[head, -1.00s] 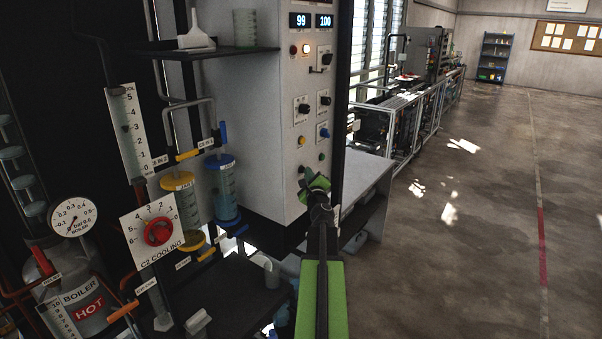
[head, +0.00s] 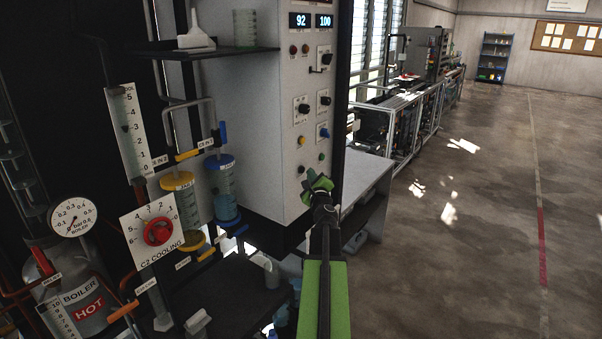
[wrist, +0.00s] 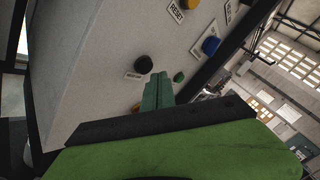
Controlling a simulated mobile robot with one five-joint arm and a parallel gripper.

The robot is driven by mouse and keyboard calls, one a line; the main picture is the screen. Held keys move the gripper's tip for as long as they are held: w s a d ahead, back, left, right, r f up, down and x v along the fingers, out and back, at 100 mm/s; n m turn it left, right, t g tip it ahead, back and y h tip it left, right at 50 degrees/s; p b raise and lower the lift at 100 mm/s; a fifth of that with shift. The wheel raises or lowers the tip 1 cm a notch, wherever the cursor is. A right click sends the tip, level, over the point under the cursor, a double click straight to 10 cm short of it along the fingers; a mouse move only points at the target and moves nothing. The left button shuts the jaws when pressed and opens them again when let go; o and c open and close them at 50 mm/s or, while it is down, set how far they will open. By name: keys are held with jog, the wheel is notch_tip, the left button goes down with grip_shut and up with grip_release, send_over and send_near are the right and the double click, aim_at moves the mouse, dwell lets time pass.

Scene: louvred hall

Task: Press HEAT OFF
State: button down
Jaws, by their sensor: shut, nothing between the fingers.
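The grey control panel (head: 310,110) stands at centre in the head view, its face turned right. A black round button (head: 302,168) sits low on it, and shows in the wrist view (wrist: 142,63) beside a small label too blurred to read; I cannot confirm it is HEAT OFF. My gripper (head: 314,178) is shut and empty, its green fingers just below the black button in the head view. In the wrist view my fingers (wrist: 158,88) point at the panel, right of and below the black button; contact cannot be told.
A small green button (wrist: 179,77) and an orange one (wrist: 135,107) are near my fingers. A blue knob (wrist: 210,46) is farther up. The boiler (head: 75,295) and tubes crowd the left. A grey bench (head: 368,185) stands behind; open floor (head: 460,250) lies right.

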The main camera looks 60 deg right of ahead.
jog(key=s, duration=0.5)
dwell(0.5)
dwell(0.6)
jog(key=shift+s, duration=0.1)
